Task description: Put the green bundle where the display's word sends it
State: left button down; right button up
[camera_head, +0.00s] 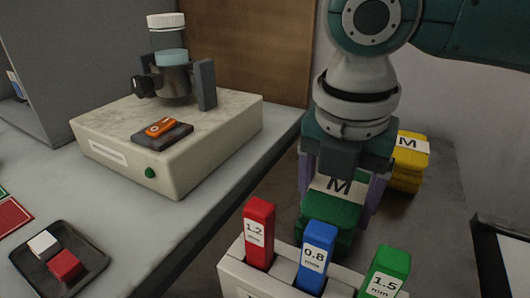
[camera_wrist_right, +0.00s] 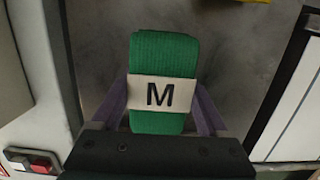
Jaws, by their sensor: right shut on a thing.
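The green bundle (camera_head: 328,216), with a white band marked M, is between the purple fingers of my right gripper (camera_head: 339,192), which is shut on it. The right wrist view shows the green bundle (camera_wrist_right: 165,55) upright in the picture, with a finger of the gripper (camera_wrist_right: 163,115) on each side. Whether its underside touches the dark surface is hidden. A small orange display (camera_head: 161,127) lies on the pale machine (camera_head: 200,150); its marking is too small to read surely. My left gripper is not in view.
A yellow bundle marked M (camera_head: 407,176) lies behind, right of my gripper. In front stands a white holder (camera_head: 240,271) with red 1.2, blue 0.8 and green 1.5 blocks. A dark tray (camera_head: 90,264) holds a white and a red block. A dark-edged white panel (camera_head: 512,260) is at right.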

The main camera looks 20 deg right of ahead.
aim_at(337, 197)
jog(key=shift+f, duration=0.1)
jog(key=o, duration=1.5)
jog(key=r+p, duration=0.1)
jog(key=r, duration=0.3)
jog(key=a+r+p, duration=0.1)
jog(key=r, duration=0.3)
jog(key=s+r+p, duration=0.1)
jog(key=r, duration=0.3)
jog(key=shift+a+r+p, duration=0.1)
jog(key=shift+a+p, duration=0.1)
jog(key=shift+p, duration=0.2)
jog(key=shift+s, duration=0.15)
